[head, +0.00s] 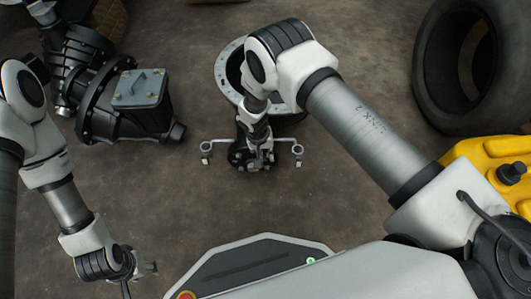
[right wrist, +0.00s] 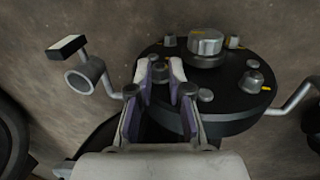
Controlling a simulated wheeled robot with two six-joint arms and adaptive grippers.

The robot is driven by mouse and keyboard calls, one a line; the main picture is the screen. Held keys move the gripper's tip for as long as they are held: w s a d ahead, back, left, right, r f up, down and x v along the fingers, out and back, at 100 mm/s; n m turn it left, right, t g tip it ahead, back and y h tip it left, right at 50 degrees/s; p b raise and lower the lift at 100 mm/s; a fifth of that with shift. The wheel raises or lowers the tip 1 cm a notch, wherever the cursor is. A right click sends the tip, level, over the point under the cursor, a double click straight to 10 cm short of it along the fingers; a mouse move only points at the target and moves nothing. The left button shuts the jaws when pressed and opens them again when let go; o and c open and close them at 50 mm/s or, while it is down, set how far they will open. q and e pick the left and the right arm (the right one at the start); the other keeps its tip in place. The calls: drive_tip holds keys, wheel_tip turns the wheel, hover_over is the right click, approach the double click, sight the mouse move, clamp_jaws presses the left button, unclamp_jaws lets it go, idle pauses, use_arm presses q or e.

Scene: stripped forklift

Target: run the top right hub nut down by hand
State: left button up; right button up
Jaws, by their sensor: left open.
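The dark round hub (right wrist: 225,118) shows in the right wrist view with a silver centre cap (right wrist: 206,44) and several nuts and studs on its face. One hub nut (right wrist: 160,68) sits between the fingertips of my right gripper (right wrist: 160,72). The fingers flank it closely; I cannot tell whether they press on it. Another nut (right wrist: 253,79) with a yellow mark is at the right of the face. In the head view my right gripper (head: 255,158) is over the hub and largely covers it. My left gripper (head: 150,270) is open, low at the left, away from the hub.
Bent rods with ring ends (right wrist: 85,75) stick out on both sides of the hub. A pale drilled ring (head: 228,70) lies behind. A black gear housing (head: 118,110) is at the left, a large tyre (head: 430,70) and a yellow body (head: 485,160) at the right. Bare floor lies between.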

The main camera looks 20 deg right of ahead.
drive_tip(key=shift+o, duration=0.6)
